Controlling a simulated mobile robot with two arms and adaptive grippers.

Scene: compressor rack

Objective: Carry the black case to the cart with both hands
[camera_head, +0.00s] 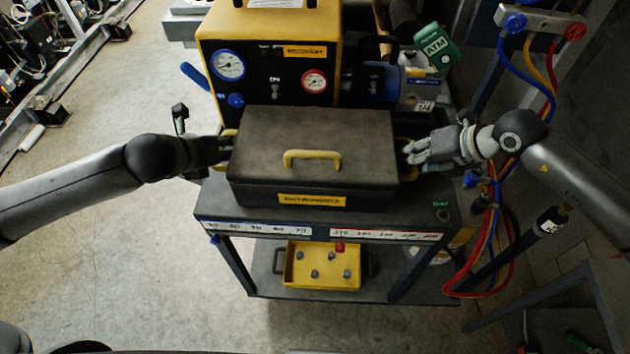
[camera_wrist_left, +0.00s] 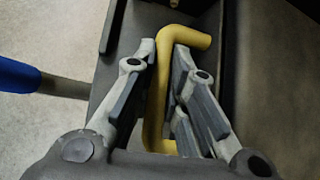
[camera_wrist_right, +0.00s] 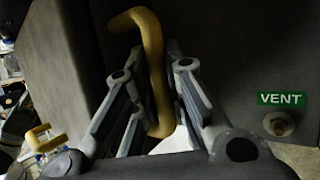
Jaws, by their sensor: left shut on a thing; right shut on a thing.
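The black case (camera_head: 345,135) is over the top of the cart (camera_head: 425,215), lid closed and roughly level. It has a yellow front handle and a yellow label; I cannot tell whether its underside touches the cart top. My left gripper (camera_head: 226,147) is at the case's left end, its fingers shut around a yellow side handle (camera_wrist_left: 158,85). My right gripper (camera_head: 408,152) is at the right end, its fingers shut around the other yellow side handle (camera_wrist_right: 153,62).
A yellow machine with gauges (camera_head: 270,75) stands right behind the case. A yellow tray (camera_head: 322,283) sits on the cart's lower shelf. Colored hoses (camera_head: 490,235) hang at the right, close to my right arm. Open floor (camera_head: 120,260) lies to the left.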

